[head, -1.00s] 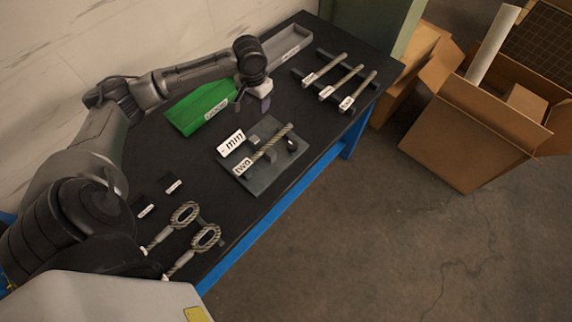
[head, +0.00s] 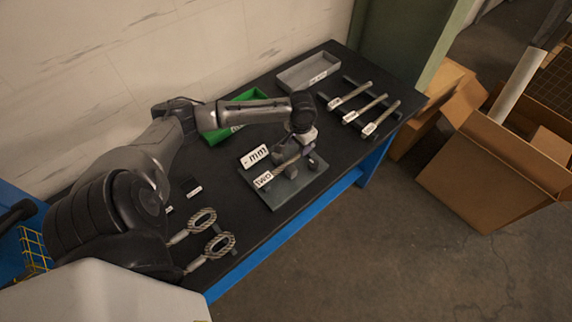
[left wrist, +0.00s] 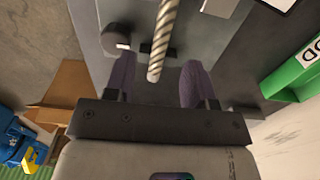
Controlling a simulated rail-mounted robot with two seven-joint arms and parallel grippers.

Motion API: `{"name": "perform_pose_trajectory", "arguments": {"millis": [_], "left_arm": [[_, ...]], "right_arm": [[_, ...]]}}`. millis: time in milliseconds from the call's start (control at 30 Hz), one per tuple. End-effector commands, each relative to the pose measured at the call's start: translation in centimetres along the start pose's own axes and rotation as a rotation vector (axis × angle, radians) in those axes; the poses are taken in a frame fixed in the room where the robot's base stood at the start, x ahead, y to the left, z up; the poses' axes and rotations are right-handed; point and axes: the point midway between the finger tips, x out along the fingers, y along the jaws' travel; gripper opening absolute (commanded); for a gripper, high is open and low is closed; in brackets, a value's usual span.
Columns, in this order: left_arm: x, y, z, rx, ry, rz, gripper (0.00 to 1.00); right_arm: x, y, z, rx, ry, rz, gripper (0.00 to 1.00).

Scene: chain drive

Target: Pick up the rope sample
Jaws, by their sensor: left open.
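The rope sample (head: 276,172), a twisted light rope rod with a "two" tag at its near end, lies on a grey plate (head: 290,196) on the bench. My left gripper (head: 304,160) is over the far end of this sample. In the left wrist view the sample (left wrist: 163,38) ends in the gap between the two purple fingers of the open left gripper (left wrist: 157,78); the fingers appear apart from it, and I cannot tell the height gap. A "- mm" display (head: 255,156) stands beside the sample. My right gripper is not in view.
Three tagged rope samples (head: 366,108) lie on rails at the back right. A green tray (head: 250,95) and a grey tray (head: 308,73) stand behind the plate. Two rope loops (head: 221,244) lie at the near end. Cardboard boxes (head: 490,180) stand on the floor to the right.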

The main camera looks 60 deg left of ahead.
Motion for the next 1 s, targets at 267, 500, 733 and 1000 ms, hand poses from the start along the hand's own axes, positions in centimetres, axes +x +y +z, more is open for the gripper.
{"name": "perform_pose_trajectory", "arguments": {"millis": [267, 500, 733, 1000], "left_arm": [[1.6, -0.1, 0.2, 0.0, -0.002, -0.001, 0.5], [4.7, -0.2, 0.3, 0.0, -0.002, -0.001, 0.5], [5.3, -0.2, 0.3, 0.001, 0.0, -0.001, 0.5], [5.2, -0.2, 0.3, 0.001, 0.0, -0.001, 0.3]], "right_arm": [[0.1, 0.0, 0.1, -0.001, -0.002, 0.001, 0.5], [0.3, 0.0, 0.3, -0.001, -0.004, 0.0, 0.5], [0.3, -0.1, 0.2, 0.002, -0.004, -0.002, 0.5], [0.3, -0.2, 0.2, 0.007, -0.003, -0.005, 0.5]]}}
